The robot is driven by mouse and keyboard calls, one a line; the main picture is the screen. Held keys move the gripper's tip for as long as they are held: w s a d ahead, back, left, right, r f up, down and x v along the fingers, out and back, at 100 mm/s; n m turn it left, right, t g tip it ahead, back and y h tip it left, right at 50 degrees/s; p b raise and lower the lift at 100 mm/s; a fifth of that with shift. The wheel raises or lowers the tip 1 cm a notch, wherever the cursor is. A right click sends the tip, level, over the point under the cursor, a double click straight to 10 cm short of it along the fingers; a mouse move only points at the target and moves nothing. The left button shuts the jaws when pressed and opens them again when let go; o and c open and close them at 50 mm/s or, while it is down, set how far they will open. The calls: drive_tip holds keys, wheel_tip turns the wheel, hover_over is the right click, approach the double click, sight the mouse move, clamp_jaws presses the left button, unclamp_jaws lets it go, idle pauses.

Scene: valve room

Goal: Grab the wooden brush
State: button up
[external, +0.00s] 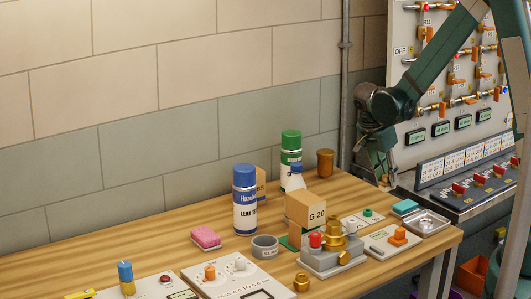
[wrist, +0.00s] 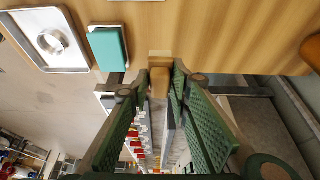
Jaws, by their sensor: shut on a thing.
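My gripper (external: 385,180) is at the back right edge of the wooden table in the external view, pointing down. In the wrist view my gripper (wrist: 160,78) has its green ribbed fingers closed around a small brown wooden piece (wrist: 160,86), which appears to be the wooden brush. Only its end shows between the fingertips; bristles cannot be made out. A paler tan part lies just beyond the tips, close to the table edge. In the external view the brush cannot be told apart from the fingers.
A teal sponge (external: 405,207) and a metal tray (external: 428,222) lie close by on the table (external: 130,245). A brown jar (external: 325,163) stands at the back, left of my gripper. A control console (external: 470,185) and valve panel (external: 410,75) stand right and behind.

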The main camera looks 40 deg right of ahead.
drive_tip(key=shift+r, duration=2.45)
drive_tip(key=shift+w, duration=0.1)
